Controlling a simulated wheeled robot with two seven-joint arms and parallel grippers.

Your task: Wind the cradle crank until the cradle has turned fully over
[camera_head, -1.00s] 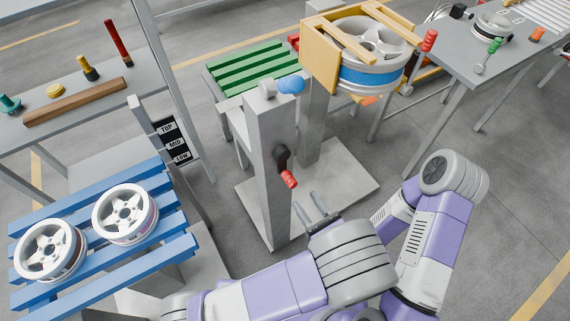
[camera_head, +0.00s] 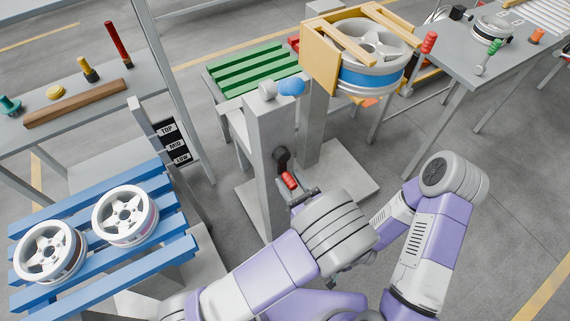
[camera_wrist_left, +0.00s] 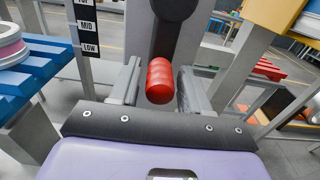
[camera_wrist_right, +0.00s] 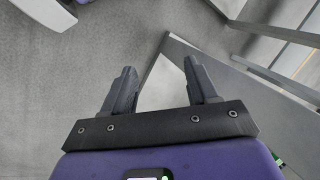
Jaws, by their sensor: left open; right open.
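The crank has a dark arm (camera_head: 281,157) on the grey post (camera_head: 262,190) and a red handle (camera_head: 290,181) hanging low. In the left wrist view the red handle (camera_wrist_left: 160,80) sits between the two fingers of my open left gripper (camera_wrist_left: 157,84), with a gap to the right-hand finger. In the head view that gripper (camera_head: 303,195) is at the handle, partly hidden by its own wrist. The yellow cradle (camera_head: 320,58) holds a wheel with a blue band (camera_head: 370,80), hub face up.
A blue slatted rack (camera_head: 180,225) with two wheels stands at left. A TOP/MID/LOW sign (camera_head: 172,145) is beside the post. A green rack (camera_head: 255,68) is behind it. A grey table (camera_head: 470,65) is at the right. Floor is clear right of the post.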

